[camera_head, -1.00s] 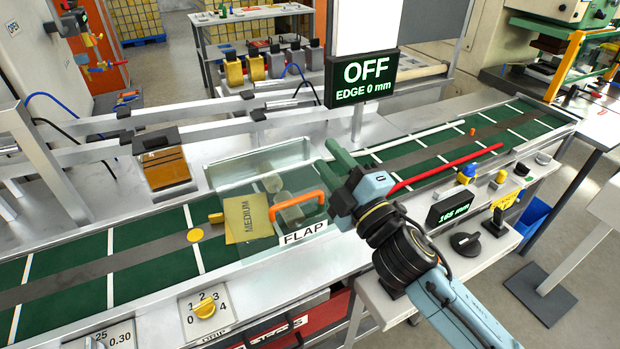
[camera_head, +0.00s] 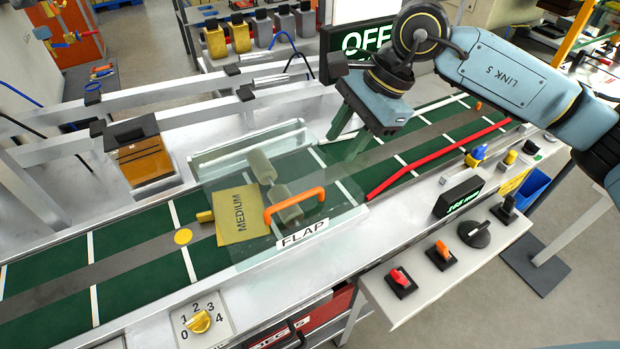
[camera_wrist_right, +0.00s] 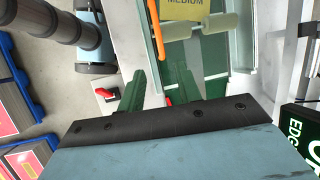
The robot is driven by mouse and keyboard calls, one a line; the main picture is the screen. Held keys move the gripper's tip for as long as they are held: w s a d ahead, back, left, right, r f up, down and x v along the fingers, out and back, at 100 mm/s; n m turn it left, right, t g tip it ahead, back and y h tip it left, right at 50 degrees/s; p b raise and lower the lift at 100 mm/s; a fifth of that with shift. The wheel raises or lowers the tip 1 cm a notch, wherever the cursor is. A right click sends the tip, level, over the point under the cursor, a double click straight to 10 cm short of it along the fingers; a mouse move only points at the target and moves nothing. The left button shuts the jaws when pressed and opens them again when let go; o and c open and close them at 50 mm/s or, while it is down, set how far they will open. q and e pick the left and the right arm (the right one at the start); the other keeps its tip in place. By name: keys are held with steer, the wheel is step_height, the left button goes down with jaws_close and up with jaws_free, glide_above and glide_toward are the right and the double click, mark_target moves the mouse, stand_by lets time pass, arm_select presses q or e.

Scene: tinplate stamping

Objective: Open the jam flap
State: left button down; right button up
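The jam flap (camera_head: 338,213) is a clear panel with a "FLAP" label and an orange handle (camera_head: 295,203), lying down over the green conveyor. The handle also shows at the top of the right wrist view (camera_wrist_right: 158,35). Under the clear panel are a yellow "MEDIUM" sheet (camera_head: 240,214) and pale rollers (camera_head: 262,166). My right gripper (camera_head: 343,147) points down above the belt, to the right of and beyond the handle. Its green fingers are apart with nothing between them, as the right wrist view also shows (camera_wrist_right: 157,88). It does not hold the handle. My left gripper is out of view.
The "OFF" sign (camera_head: 362,40) stands close behind my right gripper, partly hidden by my arm. A red rail (camera_head: 420,163) runs along the belt's near side. A control shelf with knobs (camera_head: 440,256) stands at front right. A metal frame with a brown block (camera_head: 147,160) is left.

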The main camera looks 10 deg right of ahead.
mark_target(307, 193)
steer(key=p+x, duration=0.1)
steer(key=x, duration=1.2)
steer(key=shift+s+p, duration=0.1)
steer(key=shift+p, duration=0.25)
jaws_close()
steer(key=shift+r, duration=0.1)
